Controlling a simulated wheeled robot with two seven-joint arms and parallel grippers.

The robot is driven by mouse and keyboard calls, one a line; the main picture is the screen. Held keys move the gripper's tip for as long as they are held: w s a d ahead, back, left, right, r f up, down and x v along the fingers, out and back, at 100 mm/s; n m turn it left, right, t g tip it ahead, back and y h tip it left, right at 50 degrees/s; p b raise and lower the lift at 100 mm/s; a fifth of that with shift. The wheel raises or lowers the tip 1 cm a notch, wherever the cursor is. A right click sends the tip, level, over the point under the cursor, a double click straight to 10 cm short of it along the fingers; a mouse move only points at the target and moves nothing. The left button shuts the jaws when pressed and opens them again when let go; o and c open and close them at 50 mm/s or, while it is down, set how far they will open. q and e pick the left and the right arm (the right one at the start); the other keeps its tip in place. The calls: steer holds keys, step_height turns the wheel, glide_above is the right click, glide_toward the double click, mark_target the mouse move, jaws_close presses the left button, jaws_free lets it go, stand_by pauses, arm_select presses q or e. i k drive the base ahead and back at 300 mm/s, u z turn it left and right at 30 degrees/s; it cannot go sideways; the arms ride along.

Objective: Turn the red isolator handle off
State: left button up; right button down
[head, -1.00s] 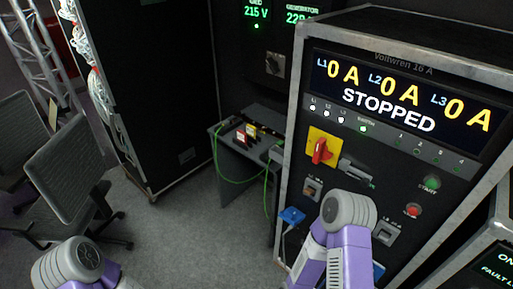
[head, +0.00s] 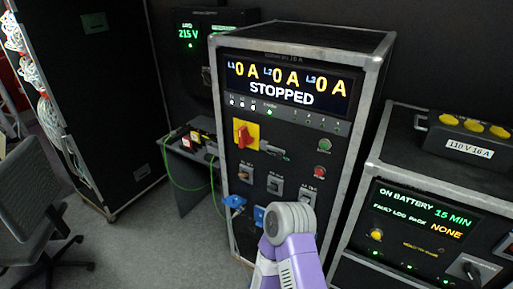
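The red isolator handle (head: 243,134) sits on a yellow plate (head: 253,130) at the upper left of the tall black cabinet's front, below the display. Its grip looks roughly upright. The display (head: 285,85) reads 0 A on L1, L2 and L3, with STOPPED below. A purple and grey link of my arm, seemingly the right one, rises at the bottom centre, in front of the cabinet's lower part. Neither gripper can be made out, and nothing of mine is seen touching the handle.
A green button (head: 324,144) and a red button (head: 319,171) sit right of the handle. Blue connectors (head: 235,201) stick out lower down. A battery unit (head: 430,215) stands at right. A chair (head: 40,200) stands at left. Grey floor (head: 150,240) is open between chair and cabinet.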

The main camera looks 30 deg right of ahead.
mark_target(245, 139)
steer(key=z, duration=0.95)
steer(key=i, duration=1)
steer(key=u, duration=0.3)
steer(key=k, duration=1.05)
steer(key=u, duration=1.45)
steer(key=i, duration=0.7)
steer(key=z, duration=0.2)
